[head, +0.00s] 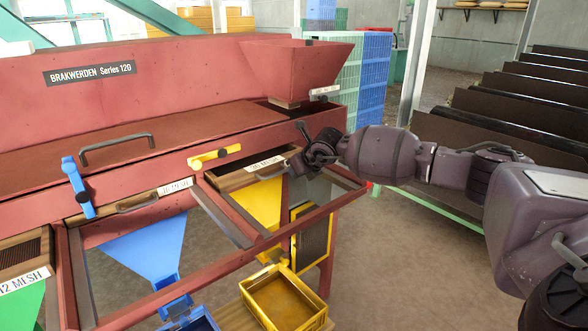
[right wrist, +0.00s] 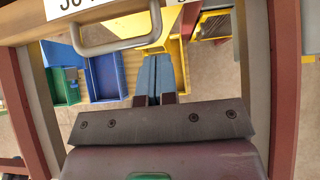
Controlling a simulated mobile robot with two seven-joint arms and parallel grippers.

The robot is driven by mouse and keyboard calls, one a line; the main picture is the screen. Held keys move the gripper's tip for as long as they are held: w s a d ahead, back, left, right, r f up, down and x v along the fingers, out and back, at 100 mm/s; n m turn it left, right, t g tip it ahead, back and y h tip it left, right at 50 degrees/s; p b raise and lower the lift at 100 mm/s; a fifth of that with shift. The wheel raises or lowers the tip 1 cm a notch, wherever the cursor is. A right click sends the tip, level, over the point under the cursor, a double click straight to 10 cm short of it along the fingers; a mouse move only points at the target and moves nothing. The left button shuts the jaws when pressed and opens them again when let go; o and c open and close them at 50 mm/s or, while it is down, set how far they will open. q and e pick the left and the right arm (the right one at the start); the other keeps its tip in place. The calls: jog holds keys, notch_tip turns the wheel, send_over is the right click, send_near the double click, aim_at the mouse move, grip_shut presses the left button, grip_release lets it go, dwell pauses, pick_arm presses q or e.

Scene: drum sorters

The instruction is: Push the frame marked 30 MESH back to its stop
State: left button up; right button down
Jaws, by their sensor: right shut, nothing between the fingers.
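The frame marked 30 MESH (head: 234,178) is a wooden-fronted screen with a white label and a grey bar handle, in the right bay of the red sorter. A dark strip shows behind its front, between it and the machine. In the right wrist view its handle (right wrist: 112,46) and part of its label (right wrist: 78,7) show at the top. My right gripper (head: 296,172) is at the right end of this frame; its fingers (right wrist: 157,62) are shut and empty, close to the handle. I cannot tell whether they touch it. My left gripper is not in view.
A yellow lever (head: 215,157) sits above the bay and a blue lever (head: 78,187) further left. Red side rails (head: 318,212) run forward around the bay. A yellow chute (head: 258,205) and a yellow bin (head: 283,300) are below.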

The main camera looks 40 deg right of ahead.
jog(key=shift+w, duration=0.6)
